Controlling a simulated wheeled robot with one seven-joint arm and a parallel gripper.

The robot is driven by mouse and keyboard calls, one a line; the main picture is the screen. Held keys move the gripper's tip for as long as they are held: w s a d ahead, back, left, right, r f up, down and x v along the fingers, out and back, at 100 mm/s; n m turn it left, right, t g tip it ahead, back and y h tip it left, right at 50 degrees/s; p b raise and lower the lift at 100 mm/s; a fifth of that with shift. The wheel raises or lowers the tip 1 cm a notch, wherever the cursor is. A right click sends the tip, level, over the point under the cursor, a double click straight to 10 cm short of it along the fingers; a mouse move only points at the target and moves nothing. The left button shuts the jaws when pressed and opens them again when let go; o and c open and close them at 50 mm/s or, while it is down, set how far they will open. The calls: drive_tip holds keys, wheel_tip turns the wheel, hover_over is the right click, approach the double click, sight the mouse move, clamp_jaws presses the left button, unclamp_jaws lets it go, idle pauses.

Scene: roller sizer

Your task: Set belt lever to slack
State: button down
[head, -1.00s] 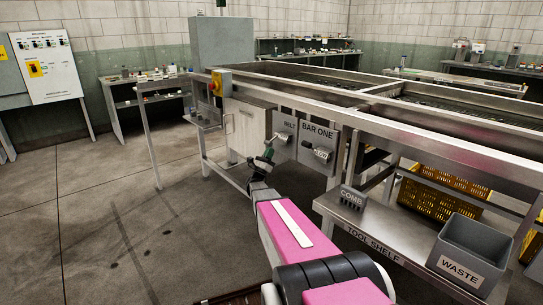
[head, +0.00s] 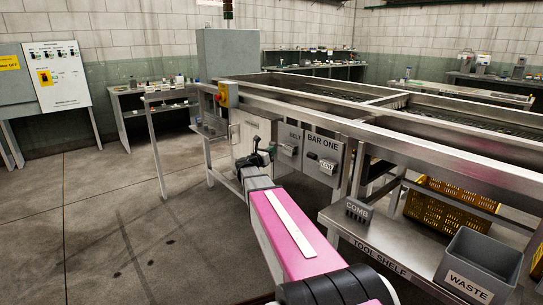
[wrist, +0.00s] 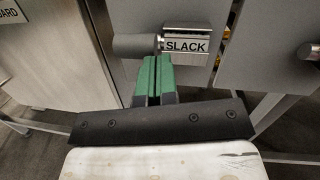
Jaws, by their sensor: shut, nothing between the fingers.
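The belt lever box (head: 289,146) is the grey box marked BELT on the machine's side, left of the BAR ONE box. In the wrist view, the belt lever's grey cylindrical handle (wrist: 137,45) points sideways to the left. A plate reading SLACK (wrist: 187,46) is beside its right end. My gripper (wrist: 153,60) is shut and empty, its green fingers together just below the handle. I cannot tell whether the fingertips touch it. In the head view, my gripper (head: 262,150) is left of the belt box, and its fingers are hard to make out.
The BAR ONE box (head: 321,157) is close on the right, with its own lever and LOW plate. The tool shelf (head: 395,245) holds a comb block (head: 358,210) and a waste bin (head: 477,263). The floor left of my arm is clear.

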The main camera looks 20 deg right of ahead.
sight(273, 144)
drive_tip(key=shift+w+d+r, duration=0.1)
drive_tip(key=shift+d+r, duration=0.1)
drive_tip(key=shift+r, duration=0.55)
drive_tip(key=shift+d+r, duration=0.2)
drive_tip(key=shift+r, duration=0.65)
